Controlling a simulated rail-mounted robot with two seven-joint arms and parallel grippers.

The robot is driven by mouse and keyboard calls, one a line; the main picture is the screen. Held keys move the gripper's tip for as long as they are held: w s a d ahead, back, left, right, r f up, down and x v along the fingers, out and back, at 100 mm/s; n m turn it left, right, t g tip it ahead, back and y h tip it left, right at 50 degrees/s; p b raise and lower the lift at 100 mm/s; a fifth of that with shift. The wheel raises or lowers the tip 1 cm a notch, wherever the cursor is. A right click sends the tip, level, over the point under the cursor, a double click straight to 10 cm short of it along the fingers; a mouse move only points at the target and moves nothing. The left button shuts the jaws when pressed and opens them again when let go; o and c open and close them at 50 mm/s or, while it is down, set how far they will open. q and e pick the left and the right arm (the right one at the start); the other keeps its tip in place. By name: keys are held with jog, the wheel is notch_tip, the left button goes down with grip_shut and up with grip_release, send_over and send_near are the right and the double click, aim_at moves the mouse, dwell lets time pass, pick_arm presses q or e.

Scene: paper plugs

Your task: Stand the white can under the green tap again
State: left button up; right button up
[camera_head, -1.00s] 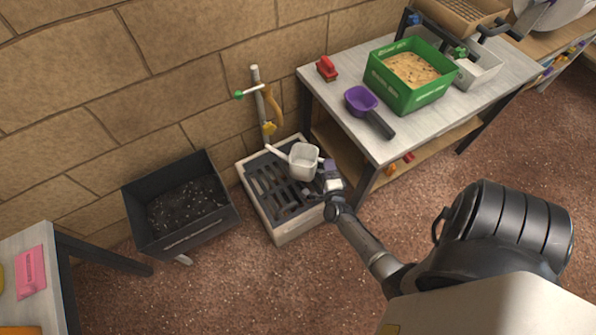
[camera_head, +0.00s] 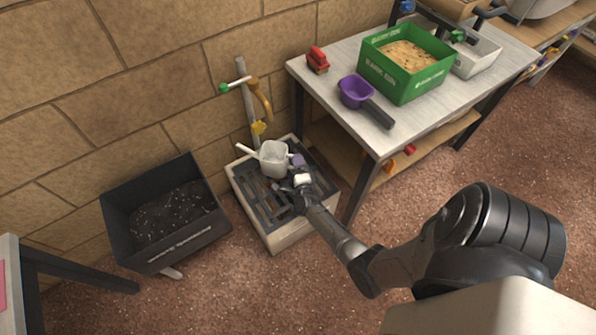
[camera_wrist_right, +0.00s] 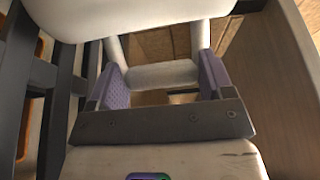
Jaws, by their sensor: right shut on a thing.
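The white can (camera_head: 274,158), with a spout pointing left, is over the dark slatted grate of the drain box (camera_head: 292,237). It looks about upright; I cannot tell whether it touches the grate. The green tap (camera_head: 224,87) is on a grey standpipe against the wall, with a brownish curved spout and a yellow piece low down, just behind the can. My right gripper (camera_head: 299,170) is shut on the can's handle from the right. In the right wrist view, its purple pads (camera_wrist_right: 163,78) flank the white handle bar (camera_wrist_right: 160,74). My left gripper is not in view.
A black bin (camera_head: 165,252) of dark soil stands left of the drain box. At right, a workbench (camera_head: 318,78) holds a green crate (camera_head: 408,93), a purple scoop (camera_head: 356,92) and a red object (camera_head: 317,60). Its leg is close to the box's right side.

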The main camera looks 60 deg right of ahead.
notch_tip(320, 180, down, 2)
jog(key=shift+f+b, duration=0.1)
jog(key=shift+b, duration=0.4)
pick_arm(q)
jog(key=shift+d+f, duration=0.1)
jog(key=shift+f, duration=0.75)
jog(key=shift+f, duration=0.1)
pick_arm(e)
jog(key=shift+f, duration=0.1)
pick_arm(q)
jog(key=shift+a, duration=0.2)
pick_arm(e)
jog(key=o, duration=1)
